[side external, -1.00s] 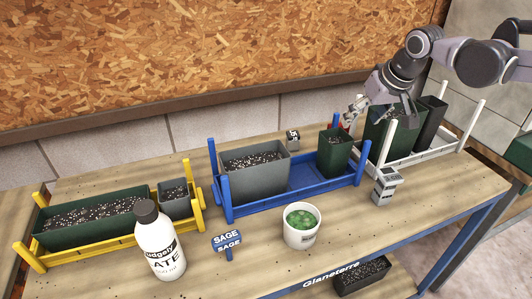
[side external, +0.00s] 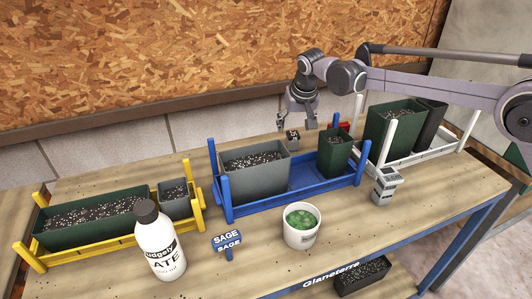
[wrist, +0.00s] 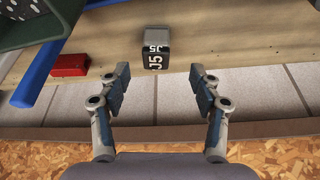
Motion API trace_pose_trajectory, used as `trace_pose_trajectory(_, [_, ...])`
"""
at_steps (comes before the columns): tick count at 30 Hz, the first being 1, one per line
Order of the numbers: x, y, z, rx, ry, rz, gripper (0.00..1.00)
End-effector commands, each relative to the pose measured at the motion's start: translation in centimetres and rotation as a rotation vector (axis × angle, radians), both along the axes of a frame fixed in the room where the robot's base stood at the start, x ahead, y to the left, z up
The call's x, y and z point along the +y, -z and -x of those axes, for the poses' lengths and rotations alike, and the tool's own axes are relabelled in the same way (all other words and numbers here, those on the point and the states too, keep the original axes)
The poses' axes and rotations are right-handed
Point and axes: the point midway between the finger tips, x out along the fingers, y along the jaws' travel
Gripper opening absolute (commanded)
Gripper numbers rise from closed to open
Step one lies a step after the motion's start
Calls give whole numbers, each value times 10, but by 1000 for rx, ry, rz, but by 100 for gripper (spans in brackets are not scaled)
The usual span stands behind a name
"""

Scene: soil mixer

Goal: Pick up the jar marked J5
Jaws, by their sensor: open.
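The jar marked J5 (side external: 293,139) is a small grey block-like jar with a black label and white lettering. It stands on the bench behind the blue rack. In the wrist view the J5 jar (wrist: 155,55) is at top centre, its label readable. My gripper (side external: 297,122) is above and just behind the jar in the side view, pointing down, open and empty. In the wrist view my gripper (wrist: 160,78) has its fingers spread wide; the jar lies beyond the fingertips, roughly centred between them, not touched.
A red block (wrist: 68,66) lies near the jar. The blue rack (side external: 300,179) holds a grey planter (side external: 256,184) and a green pot (side external: 333,154) in front of it. The wall (side external: 190,133) is close behind. A white rack (side external: 425,154) stands to the right.

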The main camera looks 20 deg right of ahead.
Motion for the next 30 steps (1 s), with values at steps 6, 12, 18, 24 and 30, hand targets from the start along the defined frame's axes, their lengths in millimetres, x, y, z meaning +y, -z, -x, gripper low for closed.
trace_pose_trajectory(6, [-2, 25, -10, 0, -1, -1, 64])
trace_pose_trajectory(12, [-5, 37, -15, 0, 0, -1, 64])
trace_pose_trajectory(18, [-11, 63, -24, 0, 1, -1, 64])
trace_pose_trajectory(24, [-12, 77, -30, 0, 0, -1, 64])
trace_pose_trajectory(30, [-12, 78, -30, 0, 0, -1, 64])
